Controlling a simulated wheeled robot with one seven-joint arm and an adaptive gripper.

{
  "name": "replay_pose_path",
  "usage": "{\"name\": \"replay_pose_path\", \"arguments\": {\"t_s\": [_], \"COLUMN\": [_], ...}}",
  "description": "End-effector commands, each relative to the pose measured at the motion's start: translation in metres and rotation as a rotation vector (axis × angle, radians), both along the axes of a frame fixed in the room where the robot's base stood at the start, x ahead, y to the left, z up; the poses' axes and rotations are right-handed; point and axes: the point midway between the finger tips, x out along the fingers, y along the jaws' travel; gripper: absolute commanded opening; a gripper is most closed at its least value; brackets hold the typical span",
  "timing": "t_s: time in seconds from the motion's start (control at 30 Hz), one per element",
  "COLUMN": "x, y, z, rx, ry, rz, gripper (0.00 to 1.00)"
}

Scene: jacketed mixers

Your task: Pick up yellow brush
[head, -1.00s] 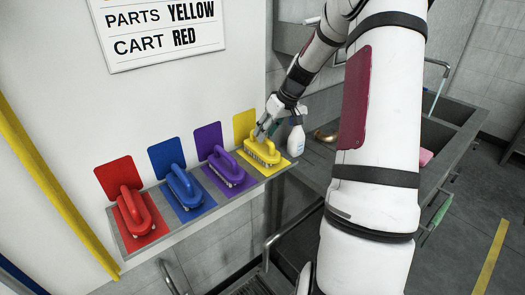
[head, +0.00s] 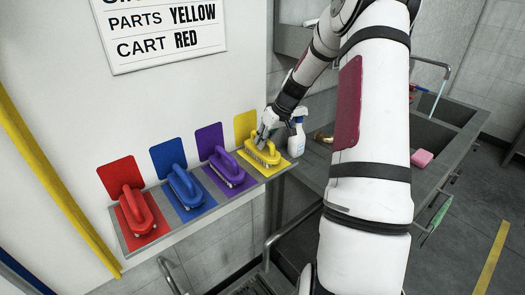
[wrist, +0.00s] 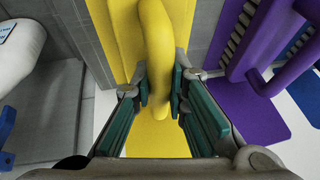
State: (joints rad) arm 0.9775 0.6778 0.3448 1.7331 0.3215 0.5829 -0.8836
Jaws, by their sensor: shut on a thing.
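The yellow brush (head: 262,153) sits on the yellow patch at the right end of the wall shelf (head: 205,206), with its bristles down. My gripper (head: 262,135) is at its handle, reaching from above and behind. In the wrist view, the yellow handle (wrist: 157,60) lies between the two green-padded fingers of my gripper (wrist: 160,90), which are shut on it. The brush's body and bristles are largely hidden in the wrist view. The brush appears still at shelf level.
Purple (head: 225,169), blue (head: 185,187) and red (head: 136,212) brushes stand in a row to the left on matching patches. A white spray bottle (head: 297,138) stands close by on the right. A sink counter with a pink block (head: 421,158) lies farther right.

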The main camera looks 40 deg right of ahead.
Motion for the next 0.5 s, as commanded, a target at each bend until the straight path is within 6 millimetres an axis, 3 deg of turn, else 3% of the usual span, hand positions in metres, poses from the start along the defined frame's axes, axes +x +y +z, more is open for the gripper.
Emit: {"name": "replay_pose_path", "arguments": {"t_s": [0.27,0.5], "x": [0.001,0.002], "y": [-0.001,-0.001], "z": [0.004,0.028], "rx": [-0.002,-0.003], "ry": [-0.001,-0.003], "rz": [-0.001,-0.001], "gripper": [0.0,0.0]}}
